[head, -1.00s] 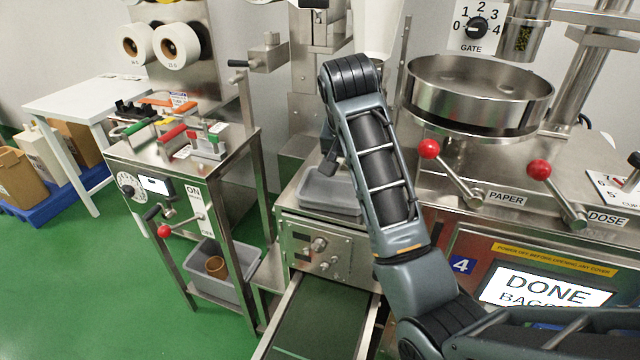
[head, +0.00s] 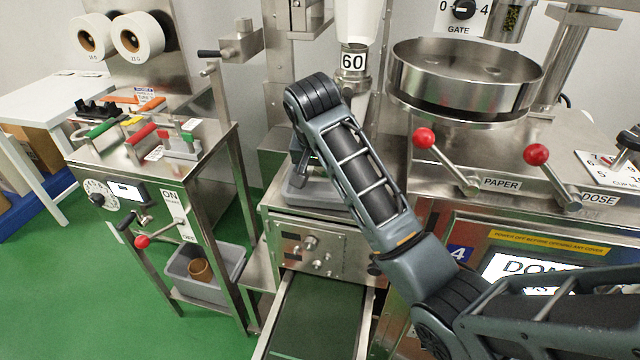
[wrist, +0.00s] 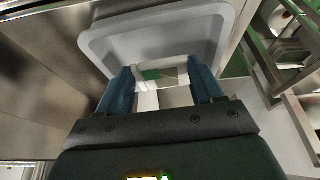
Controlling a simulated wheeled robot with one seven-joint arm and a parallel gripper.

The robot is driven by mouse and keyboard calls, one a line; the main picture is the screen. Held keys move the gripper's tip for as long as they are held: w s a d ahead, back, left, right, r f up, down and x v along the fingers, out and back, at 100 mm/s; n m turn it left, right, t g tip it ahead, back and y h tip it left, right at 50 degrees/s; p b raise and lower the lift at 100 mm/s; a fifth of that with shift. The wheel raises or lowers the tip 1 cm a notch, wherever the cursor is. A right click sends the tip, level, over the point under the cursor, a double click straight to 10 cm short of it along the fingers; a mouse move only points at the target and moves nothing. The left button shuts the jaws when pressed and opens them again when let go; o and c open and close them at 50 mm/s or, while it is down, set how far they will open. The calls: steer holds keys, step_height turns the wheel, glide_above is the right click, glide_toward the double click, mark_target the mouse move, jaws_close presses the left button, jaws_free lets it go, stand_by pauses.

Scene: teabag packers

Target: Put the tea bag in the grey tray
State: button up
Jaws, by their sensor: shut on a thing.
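The grey tray (head: 296,194) stands on the steel machine above the green conveyor, partly hidden by my arm in the head view. In the wrist view the tray (wrist: 100,42) lies beyond my fingertips. My gripper (wrist: 162,76) has its two blue fingers on either side of the tea bag (wrist: 174,98), a white packet with a green patch, and is shut on it. My gripper is mostly hidden behind my arm in the head view, over the tray. I cannot tell how high the bag is above the tray floor.
The green conveyor (head: 318,318) runs out below the tray. Red-knobbed levers (head: 425,138) and a round steel pan (head: 466,85) are on the right. A bench with coloured handles (head: 150,158) is on the left, with a grey bin (head: 180,262) holding a brown roll beneath it.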

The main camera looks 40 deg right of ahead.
mark_target(321, 193)
steer(key=shift+f, duration=2.05)
steer(key=shift+f, duration=0.1)
steer(key=o, duration=1.1)
steer(key=shift+v, duration=3.85)
